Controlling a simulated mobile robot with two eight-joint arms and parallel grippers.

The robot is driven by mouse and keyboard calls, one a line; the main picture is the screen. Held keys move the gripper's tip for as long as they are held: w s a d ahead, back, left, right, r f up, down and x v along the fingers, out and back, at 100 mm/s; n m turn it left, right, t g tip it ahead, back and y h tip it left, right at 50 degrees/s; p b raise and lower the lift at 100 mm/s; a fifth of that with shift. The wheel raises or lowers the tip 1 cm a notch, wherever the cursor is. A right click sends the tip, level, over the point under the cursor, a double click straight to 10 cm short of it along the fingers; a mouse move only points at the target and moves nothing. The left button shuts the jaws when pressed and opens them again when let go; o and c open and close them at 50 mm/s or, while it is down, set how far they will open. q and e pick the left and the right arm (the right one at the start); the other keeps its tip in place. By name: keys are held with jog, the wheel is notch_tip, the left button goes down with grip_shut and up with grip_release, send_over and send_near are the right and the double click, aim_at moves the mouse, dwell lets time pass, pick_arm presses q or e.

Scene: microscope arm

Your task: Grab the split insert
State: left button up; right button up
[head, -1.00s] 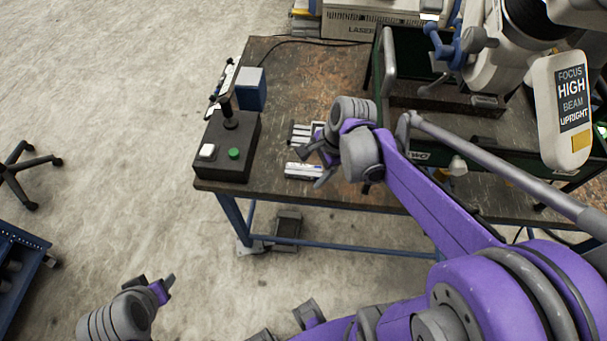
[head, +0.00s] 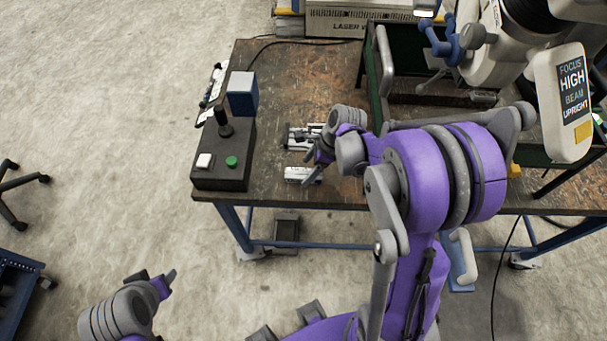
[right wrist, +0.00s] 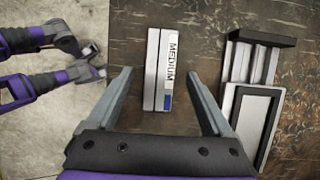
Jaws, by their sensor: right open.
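The split insert (right wrist: 152,60) is a pale block with a dark line along its length and a "MEDIUM" label with a blue end. It lies flat on the worn bench, and it shows in the head view (head: 296,174) near the front edge. My right gripper (right wrist: 160,75) is open and empty. In the right wrist view its fingers appear on either side of the insert's near part, with gaps; the height above it is unclear. It also shows in the head view (head: 310,167). My left gripper (head: 155,280) is open and empty, off the bench at lower left.
A slotted holder with a dark frame (right wrist: 252,105) lies right of the insert in the wrist view. A black control box (head: 222,155) with a joystick and green button stands left. The microscope (head: 555,90) and a green frame (head: 372,85) are at the right.

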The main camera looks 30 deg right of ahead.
jog(key=shift+x, duration=0.95)
jog(key=shift+c, duration=0.3)
grip_shut()
jog(key=shift+r, duration=0.1)
